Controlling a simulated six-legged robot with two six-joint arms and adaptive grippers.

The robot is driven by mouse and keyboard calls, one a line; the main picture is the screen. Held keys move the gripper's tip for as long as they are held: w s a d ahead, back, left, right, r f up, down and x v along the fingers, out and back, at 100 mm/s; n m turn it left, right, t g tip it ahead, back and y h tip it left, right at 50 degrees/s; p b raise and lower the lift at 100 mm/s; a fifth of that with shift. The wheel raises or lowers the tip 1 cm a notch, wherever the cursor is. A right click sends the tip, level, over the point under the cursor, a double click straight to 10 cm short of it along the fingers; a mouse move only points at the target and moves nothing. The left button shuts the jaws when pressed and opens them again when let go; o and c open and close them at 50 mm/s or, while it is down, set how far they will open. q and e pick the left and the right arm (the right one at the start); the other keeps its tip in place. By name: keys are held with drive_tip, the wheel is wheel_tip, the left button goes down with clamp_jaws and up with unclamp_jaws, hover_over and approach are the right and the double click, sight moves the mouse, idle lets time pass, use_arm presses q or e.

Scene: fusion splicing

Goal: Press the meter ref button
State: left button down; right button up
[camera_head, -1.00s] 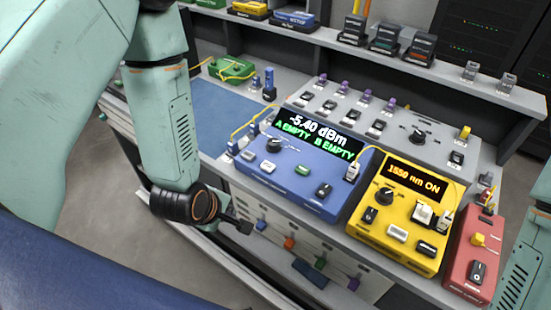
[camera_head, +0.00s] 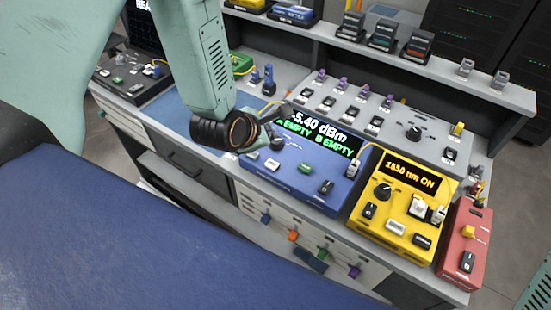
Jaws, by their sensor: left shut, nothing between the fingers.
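The blue meter (camera_head: 290,190) stands on the bench, its screen (camera_head: 322,138) reading -5.40 dBm, A EMPTY, B EMPTY. Its sloped face has a dark knob (camera_head: 277,144), a white button (camera_head: 272,165), a green button (camera_head: 305,168) and a dark switch (camera_head: 326,187). The labels are too small to read, so I cannot tell which is the ref button. My left gripper (camera_head: 272,124) is shut and empty, over the meter's upper left corner, hiding part of the screen's left edge. Contact cannot be told. My right gripper is out of view.
A yellow light source (camera_head: 392,240) reading 1550 nm ON stands right of the meter, then a red box (camera_head: 466,250). A grey panel (camera_head: 400,150) with connectors lies behind. A blue mat (camera_head: 180,118) lies left; a dark device (camera_head: 130,85) stands beyond it.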

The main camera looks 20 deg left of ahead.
use_arm(q)
drive_tip(key=b, duration=0.6)
hover_over(270, 166)
wheel_tip(270, 166, down, 8)
drive_tip(key=shift+r, duration=0.2)
drive_tip(key=shift+f+b, duration=0.4)
drive_tip(key=shift+b, duration=0.2)
drive_tip(key=shift+d, duration=0.1)
idle(0.4)
idle(0.3)
